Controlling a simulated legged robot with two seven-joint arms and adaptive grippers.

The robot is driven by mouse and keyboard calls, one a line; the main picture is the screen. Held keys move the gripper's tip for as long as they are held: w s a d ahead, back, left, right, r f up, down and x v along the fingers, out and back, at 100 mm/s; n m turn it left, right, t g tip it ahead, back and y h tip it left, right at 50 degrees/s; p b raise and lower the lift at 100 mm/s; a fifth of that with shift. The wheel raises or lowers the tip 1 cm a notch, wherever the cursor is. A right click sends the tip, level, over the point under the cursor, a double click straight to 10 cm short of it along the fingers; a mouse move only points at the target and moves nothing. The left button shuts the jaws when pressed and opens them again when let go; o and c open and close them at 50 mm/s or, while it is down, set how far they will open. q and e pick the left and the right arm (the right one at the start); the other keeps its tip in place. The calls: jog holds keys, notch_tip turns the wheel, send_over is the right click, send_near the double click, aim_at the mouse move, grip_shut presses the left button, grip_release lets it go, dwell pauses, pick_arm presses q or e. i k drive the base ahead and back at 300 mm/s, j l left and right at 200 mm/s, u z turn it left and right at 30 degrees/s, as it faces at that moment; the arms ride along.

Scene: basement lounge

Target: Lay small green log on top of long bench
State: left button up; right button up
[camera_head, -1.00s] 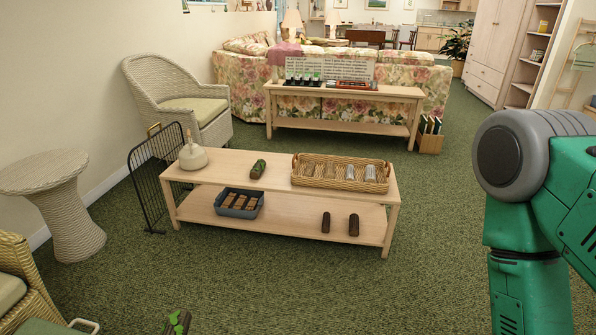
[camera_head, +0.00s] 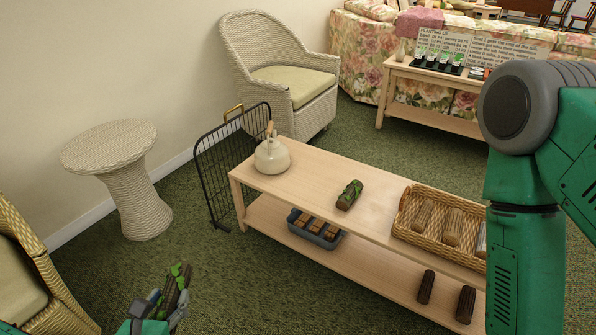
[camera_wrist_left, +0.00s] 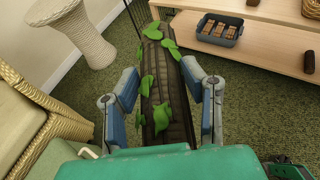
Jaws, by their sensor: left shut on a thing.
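My left gripper (camera_head: 166,304) is low in the head view, shut on a dark log with green leaves, the small green log (camera_head: 176,284). In the left wrist view the log (camera_wrist_left: 160,95) lies lengthwise between the two blue-grey fingers (camera_wrist_left: 163,105). The long bench (camera_head: 312,172) is a pale wooden two-level piece ahead and to the right of the gripper, which is apart from it.
On the bench top stand a cream kettle-like jug (camera_head: 271,157) and a wicker tray (camera_head: 408,232) of logs. The lower shelf holds a grey bin (camera_head: 304,232) and two dark logs (camera_head: 426,287). A black wire screen (camera_head: 212,180) stands at its left end. Bare top surrounds the leafy log.

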aim_at(322, 187)
jog(key=i+j+u, duration=0.25)
jog(key=i+u, duration=0.25)
jog(key=i, duration=0.5)
jog(key=i+l+u, duration=0.15)
jog(key=i+u, duration=0.35)
jog(key=i, duration=0.5)
jog(key=i+z, duration=0.15)
jog(key=z, duration=0.35)
jog(key=i+j+z, duration=0.1)
jog(key=z, duration=0.35)
jog(key=i+j+z, duration=0.15)
jog(key=z, duration=2.15)
jog(key=i+j, duration=0.05)
jog(key=j, duration=0.05)
